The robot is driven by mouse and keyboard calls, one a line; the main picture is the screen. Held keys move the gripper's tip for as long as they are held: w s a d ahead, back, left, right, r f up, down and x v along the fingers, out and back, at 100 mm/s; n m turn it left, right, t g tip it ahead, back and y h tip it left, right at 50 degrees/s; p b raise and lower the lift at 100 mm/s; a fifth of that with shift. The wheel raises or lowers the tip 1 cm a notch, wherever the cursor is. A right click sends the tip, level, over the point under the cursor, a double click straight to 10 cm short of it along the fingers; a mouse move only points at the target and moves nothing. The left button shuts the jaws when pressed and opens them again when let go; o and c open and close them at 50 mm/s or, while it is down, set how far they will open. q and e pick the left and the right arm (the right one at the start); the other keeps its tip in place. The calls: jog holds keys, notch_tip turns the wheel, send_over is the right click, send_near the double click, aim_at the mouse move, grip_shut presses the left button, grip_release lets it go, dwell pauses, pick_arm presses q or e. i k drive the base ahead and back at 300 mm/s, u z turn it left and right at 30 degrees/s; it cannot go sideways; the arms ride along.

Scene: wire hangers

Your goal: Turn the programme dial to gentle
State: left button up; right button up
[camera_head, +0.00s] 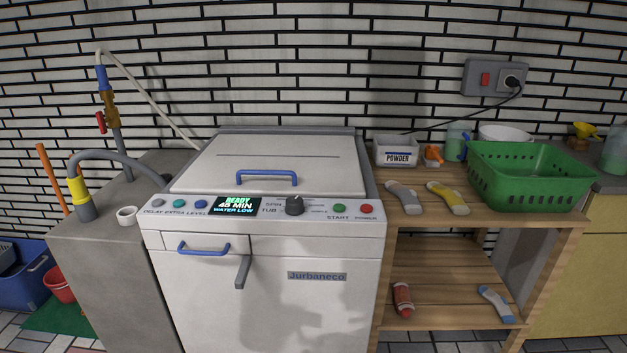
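A white top-loading washing machine (330,260) stands in the middle of the head view with its lid (265,162) closed. The black programme dial (294,205) sits on its front control panel, right of the lit display (236,205). The display reads READY, 45 MIN, WATER LOW. Printed marks surround the dial, but most are too small to read, so I cannot tell its setting. A green START button (338,208) and a red button (366,209) are right of the dial. Neither of my grippers shows in this view.
A wooden shelf (560,222) on the right holds a green basket (525,178), a powder box (396,152) and several socks. A concrete block (110,265) with a tap and hose stands left. The space above the panel looks clear.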

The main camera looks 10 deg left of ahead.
aim_at(295, 206)
jog(key=i, duration=0.35)
jog(key=u, duration=1.1)
